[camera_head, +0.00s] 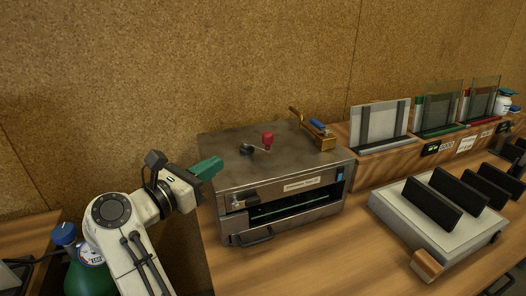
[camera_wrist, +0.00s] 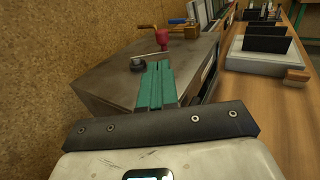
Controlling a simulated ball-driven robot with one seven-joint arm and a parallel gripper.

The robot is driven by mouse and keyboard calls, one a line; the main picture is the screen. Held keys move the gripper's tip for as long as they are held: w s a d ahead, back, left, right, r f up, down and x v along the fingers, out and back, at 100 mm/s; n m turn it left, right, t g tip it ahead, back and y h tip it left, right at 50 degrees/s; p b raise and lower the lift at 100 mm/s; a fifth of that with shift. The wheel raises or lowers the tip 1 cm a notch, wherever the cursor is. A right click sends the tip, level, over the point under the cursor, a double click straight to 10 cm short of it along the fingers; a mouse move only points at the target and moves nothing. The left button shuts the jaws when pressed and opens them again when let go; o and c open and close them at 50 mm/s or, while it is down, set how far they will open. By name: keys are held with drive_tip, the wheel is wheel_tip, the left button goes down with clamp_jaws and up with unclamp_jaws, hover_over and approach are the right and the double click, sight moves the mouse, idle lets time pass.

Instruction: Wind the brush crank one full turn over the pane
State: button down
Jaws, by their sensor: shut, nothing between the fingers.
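The brush crank, with a red knob (camera_head: 268,138) and a dark hub (camera_head: 247,150), sits on top of a grey metal box (camera_head: 225,142). The knob also shows in the wrist view (camera_wrist: 162,36), with the hub (camera_wrist: 138,63) to its left and nearer. My gripper (camera_head: 216,163) has green fingers, shut and empty, at the box's near left edge, apart from the crank. In the wrist view the fingers (camera_wrist: 157,66) point toward the hub and knob. Greenish glass (camera_head: 290,208) shows in the box's front opening; most of its inside is hidden.
A brass bracket with a blue-handled lever (camera_head: 318,128) stands on the box's back right. A grey rack with black slabs (camera_head: 410,205) stands at right. Glass panes in stands (camera_head: 436,110) line the back shelf. Bare bench (camera_head: 350,240) lies before the box.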

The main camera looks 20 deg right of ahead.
sight(264, 139)
drive_tip(key=p+x, duration=0.1)
drive_tip(key=x, duration=0.3)
drive_tip(key=p+x, duration=0.1)
drive_tip(key=x, duration=0.4)
drive_tip(key=f+p+x, duration=0.1)
drive_tip(key=x, duration=0.4)
drive_tip(key=shift+w+d+f+p, duration=0.15)
drive_tip(key=shift+w+d+p, duration=0.15)
drive_tip(key=shift+d, duration=0.1)
